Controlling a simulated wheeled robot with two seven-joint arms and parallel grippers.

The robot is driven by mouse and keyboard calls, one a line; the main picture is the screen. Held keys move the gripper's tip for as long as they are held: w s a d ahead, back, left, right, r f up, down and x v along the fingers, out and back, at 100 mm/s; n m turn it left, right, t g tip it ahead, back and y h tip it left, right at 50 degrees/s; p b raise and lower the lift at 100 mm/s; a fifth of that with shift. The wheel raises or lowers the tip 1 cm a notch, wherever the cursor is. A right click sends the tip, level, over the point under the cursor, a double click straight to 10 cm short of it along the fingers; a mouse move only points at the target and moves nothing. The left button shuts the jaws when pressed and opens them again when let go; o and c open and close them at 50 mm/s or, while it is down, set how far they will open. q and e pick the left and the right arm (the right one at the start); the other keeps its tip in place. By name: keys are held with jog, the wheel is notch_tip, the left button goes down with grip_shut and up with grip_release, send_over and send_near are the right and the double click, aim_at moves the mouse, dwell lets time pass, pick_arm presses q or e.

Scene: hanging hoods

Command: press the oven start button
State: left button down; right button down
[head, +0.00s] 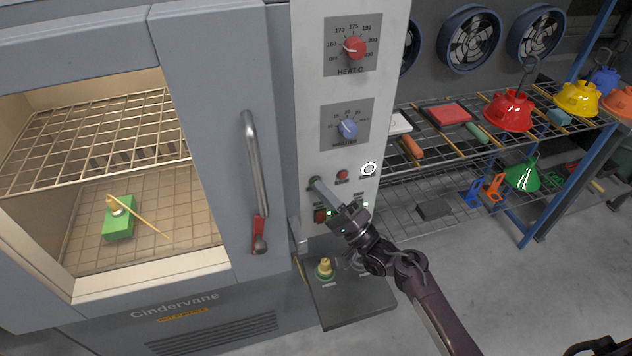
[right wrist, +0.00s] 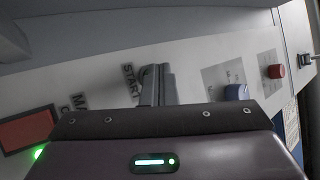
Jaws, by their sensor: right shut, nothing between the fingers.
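The oven's control panel (head: 335,140) is a pale upright strip right of the door. My right gripper (head: 316,184) is shut and empty, its fingertips at the panel over the start button's place. A dark green rim (head: 312,183) shows at the tips; the rest of the button is hidden. In the right wrist view the shut fingers (right wrist: 158,84) stand right beside the START label (right wrist: 130,80). I cannot tell whether they press the button. A small red button (head: 342,175) is to the right, and a red square switch (head: 320,215) is below. My left gripper is not in view.
A red heat knob (head: 354,47) and a blue timer knob (head: 348,129) are above. The door handle (head: 254,170) stands out at left. A dark shelf (head: 350,304) with a brass-coloured knob (head: 324,268) juts out below. A rack with coloured hoods (head: 511,110) is at right.

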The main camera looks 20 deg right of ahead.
jog(key=shift+s, duration=0.1)
jog(key=shift+s+p, duration=0.55)
jog(key=shift+s, duration=0.15)
jog(key=s+p, duration=0.3)
jog(key=s, duration=0.2)
jog(key=shift+d, duration=0.1)
dwell(0.8)
